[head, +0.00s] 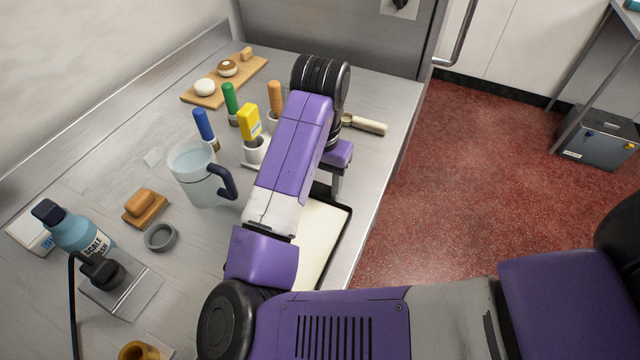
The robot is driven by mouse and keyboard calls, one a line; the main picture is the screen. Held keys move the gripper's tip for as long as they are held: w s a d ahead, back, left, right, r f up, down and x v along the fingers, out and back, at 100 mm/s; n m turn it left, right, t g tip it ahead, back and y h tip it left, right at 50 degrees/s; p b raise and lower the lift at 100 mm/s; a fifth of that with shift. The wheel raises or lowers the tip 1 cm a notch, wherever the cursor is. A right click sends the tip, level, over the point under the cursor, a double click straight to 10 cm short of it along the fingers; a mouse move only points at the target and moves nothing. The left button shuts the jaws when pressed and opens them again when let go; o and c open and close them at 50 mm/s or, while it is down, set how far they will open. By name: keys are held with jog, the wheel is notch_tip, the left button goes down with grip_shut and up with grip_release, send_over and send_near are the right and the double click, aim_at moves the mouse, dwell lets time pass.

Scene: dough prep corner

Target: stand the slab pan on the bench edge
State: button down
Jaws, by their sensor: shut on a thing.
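The slab pan (323,232) is a rectangular pan with a cream inside and a dark rim. It shows at the right edge of the steel bench, partly hidden under my purple arm. It looks about flat, but I cannot tell whether it rests on the bench or is slightly raised. My gripper (337,182) points down at the pan's far end and is shut on its rim. The fingertips are partly hidden by my arm, so the exact grip is hard to see.
On the bench are a clear jug (195,175), a blue bottle (75,230), a wooden block (145,207), a grey ring (160,237), colored-handled tools (230,100), and a board with buns (225,82). A cream-handled tool (364,124) lies beyond my gripper. Red floor (460,190) is right.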

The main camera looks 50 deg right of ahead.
jog(key=c, duration=0.5)
grip_release()
notch_tip(320, 180, up, 12)
jog(key=shift+r+p, duration=0.1)
jog(key=shift+p, duration=0.75)
jog(key=shift+d, duration=0.15)
